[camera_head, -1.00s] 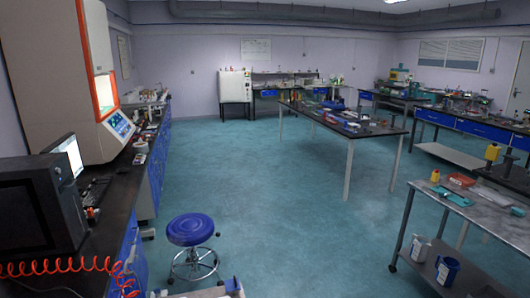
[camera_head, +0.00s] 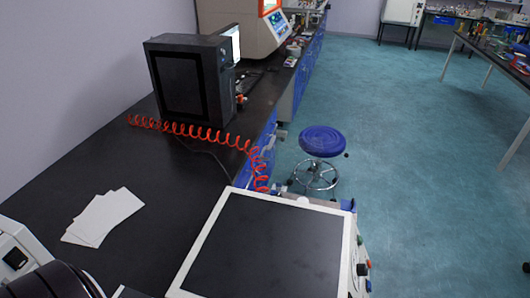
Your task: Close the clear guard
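The rheometer is the light-coloured machine (camera_head: 245,25) with an orange-framed opening, on the far part of the bench at the top of the view. Only its lower part shows, with the bottom of the orange frame (camera_head: 269,6) and a lit control screen (camera_head: 278,21). The upper part is cut off by the picture edge. I cannot make out the clear guard or how far open it is. Neither gripper can be made out in this view.
The black bench (camera_head: 150,175) runs along the left wall. On it stand a dark computer case (camera_head: 185,80), a monitor (camera_head: 229,42) and white sheets (camera_head: 105,216). A coiled orange cable (camera_head: 200,134) crosses the bench. A blue stool (camera_head: 322,141) stands beside it. The floor to the right is open.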

